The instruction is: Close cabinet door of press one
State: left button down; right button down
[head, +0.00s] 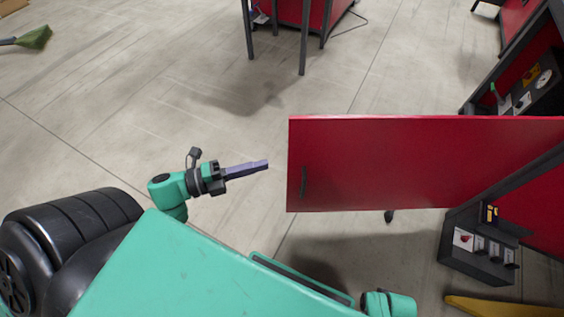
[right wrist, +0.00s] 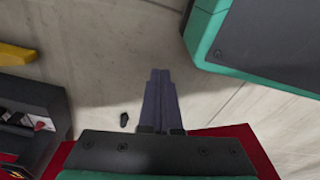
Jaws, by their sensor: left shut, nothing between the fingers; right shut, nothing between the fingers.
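The red cabinet door (head: 400,165) stands open in the head view and reaches left from the cabinet (head: 535,205) at the right. Its dark handle (head: 303,182) is near the free edge. My left gripper (head: 265,164) is shut and empty, pointing at that free edge with a small gap to the left of it. My right gripper (right wrist: 160,75) is shut and empty in the right wrist view, with floor beyond its tips. A red surface (right wrist: 250,140) shows behind its base; I cannot tell whether they touch. In the head view the right gripper is hidden.
A control box (head: 480,252) with switches is on the cabinet's near side, and a yellow piece (head: 490,306) lies below it. A red-topped dark frame (head: 300,12) stands at the back. A green broom (head: 35,38) is far left.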

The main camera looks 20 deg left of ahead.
aim_at(297, 146)
pick_arm(q)
jog(key=shift+m+h, duration=0.3)
jog(key=shift+m, duration=0.2)
jog(key=x, duration=0.3)
jog(key=w+a+x, duration=0.1)
jog(key=x, duration=0.6)
jog(key=shift+w+d+r+b, duration=0.1)
jog(key=shift+w+r+b, duration=0.15)
jog(key=shift+w, duration=0.55)
pick_arm(e)
jog(key=shift+w+a+r, duration=0.2)
jog(key=shift+w+r, duration=0.2)
jog(key=shift+w, duration=0.2)
jog(key=shift+w+a+r, duration=0.2)
jog(key=shift+w+r, duration=0.2)
jog(key=shift+w, duration=0.15)
